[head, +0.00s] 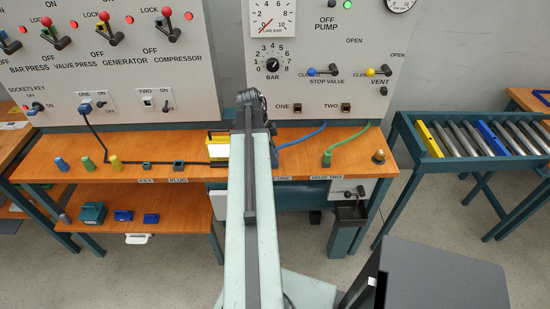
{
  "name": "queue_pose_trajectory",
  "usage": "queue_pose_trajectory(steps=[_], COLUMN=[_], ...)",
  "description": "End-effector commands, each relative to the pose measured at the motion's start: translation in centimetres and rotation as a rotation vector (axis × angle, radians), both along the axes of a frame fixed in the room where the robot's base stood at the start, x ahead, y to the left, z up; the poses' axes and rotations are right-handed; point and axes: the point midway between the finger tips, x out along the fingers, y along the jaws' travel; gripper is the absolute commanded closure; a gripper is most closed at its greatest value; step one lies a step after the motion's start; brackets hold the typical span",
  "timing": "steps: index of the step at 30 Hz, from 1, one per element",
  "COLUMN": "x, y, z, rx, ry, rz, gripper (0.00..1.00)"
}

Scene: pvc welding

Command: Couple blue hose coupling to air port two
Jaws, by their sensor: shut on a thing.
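The blue hose coupling (275,158) stands on the bench near the HOSE ONE label, partly hidden by my arm. Its blue hose (302,137) runs up to the right, toward the back of the bench. Air port two (346,107) is a small dark square fitting beside the TWO label on the right panel, with nothing seen in it. My arm reaches up the middle of the view. My gripper and its fingertips are hidden behind the arm, so their contact with the coupling cannot be seen.
Air port one (297,108) is left of port two. A green hose coupling (327,158) stands on the bench (352,154) to the right. Stop valve (312,72) and vent (371,71) handles stick out above the ports. A roller conveyor (480,138) stands at the right.

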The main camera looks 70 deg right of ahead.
Motion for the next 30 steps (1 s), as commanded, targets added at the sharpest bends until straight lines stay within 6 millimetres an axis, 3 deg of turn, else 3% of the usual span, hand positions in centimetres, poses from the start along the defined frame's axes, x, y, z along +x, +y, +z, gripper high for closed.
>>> queue_pose_trajectory(steps=[23,30], x=[-0.1,-0.1], y=[0.0,0.0], z=[1.1,2.3], rx=[0.0,0.0], ry=[0.0,0.0], rz=[-0.001,-0.001], gripper=[1.0,1.0])
